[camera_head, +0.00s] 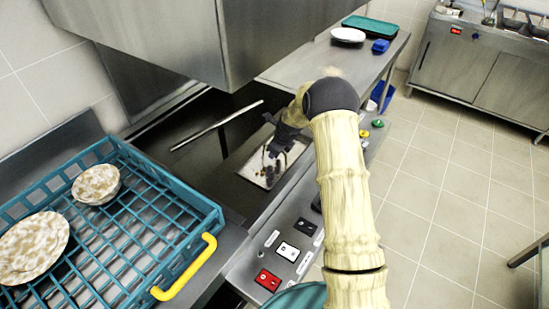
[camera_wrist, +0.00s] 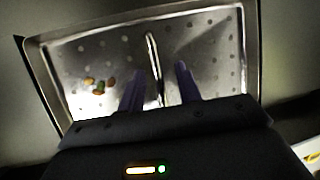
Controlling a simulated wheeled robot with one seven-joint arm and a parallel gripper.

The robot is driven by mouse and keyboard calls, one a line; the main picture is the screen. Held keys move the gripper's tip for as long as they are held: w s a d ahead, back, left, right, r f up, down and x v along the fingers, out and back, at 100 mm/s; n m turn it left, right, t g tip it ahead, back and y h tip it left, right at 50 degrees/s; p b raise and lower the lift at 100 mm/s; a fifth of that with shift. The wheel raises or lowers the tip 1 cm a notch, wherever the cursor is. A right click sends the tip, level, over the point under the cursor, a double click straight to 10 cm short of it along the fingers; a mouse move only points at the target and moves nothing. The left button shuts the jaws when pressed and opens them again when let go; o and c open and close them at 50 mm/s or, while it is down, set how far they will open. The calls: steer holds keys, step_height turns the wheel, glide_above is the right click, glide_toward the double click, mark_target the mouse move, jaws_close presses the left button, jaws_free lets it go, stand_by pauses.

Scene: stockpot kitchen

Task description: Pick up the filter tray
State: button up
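The filter tray (camera_head: 257,178) is a shallow metal tray low in the steel machine's opening, just below my gripper (camera_head: 277,150). The wrist view shows the tray (camera_wrist: 210,52) up close, with small holes and a raised rim. A thin upright handle (camera_wrist: 153,50) runs along its middle. A gap shows between each finger and the handle. The handle's near end is hidden by the gripper body.
A teal dish rack (camera_head: 150,215) with dirty dishes stands at the left. The raised steel hood (camera_head: 160,40) hangs above the opening, and a metal bar (camera_head: 217,125) crosses beside my arm. Switches (camera_head: 288,251) line the front edge. Tiled floor (camera_head: 440,190) is open at right.

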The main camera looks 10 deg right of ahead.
stand_by(0.4)
jaws_close()
steer(key=shift+r, duration=0.15)
step_height(320, 180, up, 10)
steer(key=shift+f, duration=0.1)
stand_by(0.4)
stand_by(0.3)
